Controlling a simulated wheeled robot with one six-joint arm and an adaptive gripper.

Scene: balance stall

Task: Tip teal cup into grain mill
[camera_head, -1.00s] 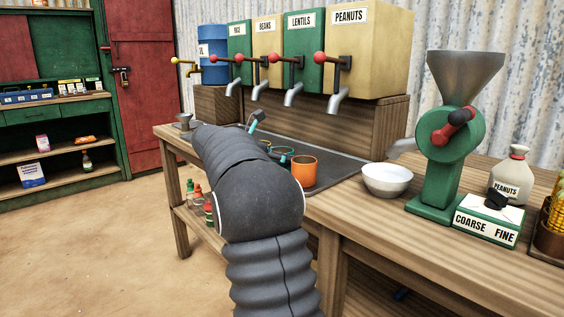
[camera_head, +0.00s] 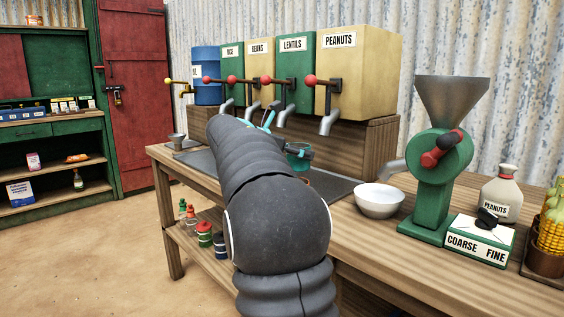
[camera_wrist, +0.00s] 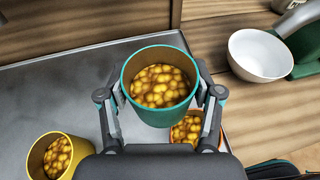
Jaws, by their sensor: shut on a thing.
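The teal cup (camera_wrist: 130,85) is full of yellow-brown grains or nuts. In the wrist view my gripper (camera_wrist: 160,100) is shut on it, one finger on each side, and the cup looks close to upright. In the head view the teal cup (camera_head: 299,158) shows just past my arm, above the dark tray; my arm hides most of my gripper. The grain mill (camera_head: 437,168) is green with an open grey funnel (camera_head: 451,97) on top and a red crank. It stands on the table to the right of the cup, well apart from it.
A white bowl (camera_head: 380,201) sits below the mill's spout, and it also shows in the wrist view (camera_wrist: 262,55). A yellow cup (camera_wrist: 38,160) and an orange cup (camera_wrist: 190,118), both filled, stand near the held cup. Dispensers (camera_head: 345,80) line the back. A peanut jar (camera_head: 502,190) stands right of the mill.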

